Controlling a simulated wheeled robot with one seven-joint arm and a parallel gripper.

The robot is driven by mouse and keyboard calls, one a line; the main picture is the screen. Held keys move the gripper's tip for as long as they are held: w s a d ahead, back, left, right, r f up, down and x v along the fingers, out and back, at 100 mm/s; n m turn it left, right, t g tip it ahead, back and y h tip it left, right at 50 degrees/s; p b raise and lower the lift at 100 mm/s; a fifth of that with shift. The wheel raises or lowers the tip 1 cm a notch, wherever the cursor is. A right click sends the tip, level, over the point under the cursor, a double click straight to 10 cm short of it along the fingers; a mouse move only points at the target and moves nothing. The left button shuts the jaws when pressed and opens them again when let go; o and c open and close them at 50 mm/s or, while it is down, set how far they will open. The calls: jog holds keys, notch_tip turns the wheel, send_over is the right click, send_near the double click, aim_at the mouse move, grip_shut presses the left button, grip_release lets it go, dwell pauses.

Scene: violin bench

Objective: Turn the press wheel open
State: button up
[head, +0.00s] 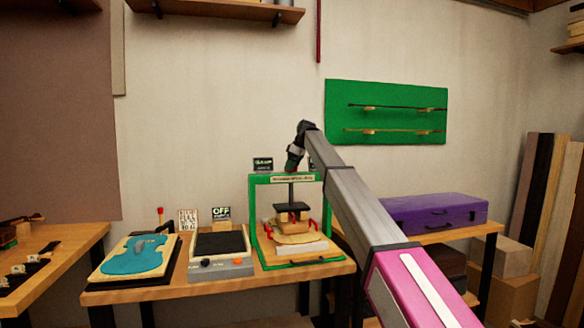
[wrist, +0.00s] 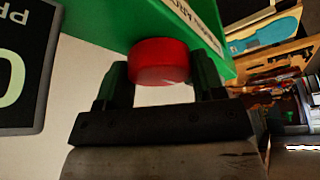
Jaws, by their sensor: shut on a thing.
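The green press (head: 256,220) stands on the bench, with a dark screw and block pressing down on a pale violin-shaped wooden piece (head: 296,239). My gripper (head: 294,160) is at the top of the press frame, reaching in from the right. In the wrist view the red press wheel (wrist: 158,62) sits between the two dark fingers of my gripper (wrist: 160,75), close against the green frame (wrist: 205,22). The gripper is shut on the wheel. In the head view my gripper and arm hide the wheel.
A small dark sign (head: 263,164) stands at the press top, left of my gripper. A grey device (head: 221,267) with an OFF sign (head: 221,212) and a board with a blue plate (head: 137,254) lie to the left. A purple case (head: 434,212) is at right.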

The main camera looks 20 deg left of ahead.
jog(key=o, duration=0.9)
jog(key=v, duration=1)
jog(key=shift+d+r, duration=0.25)
jog(key=shift+r, duration=0.1)
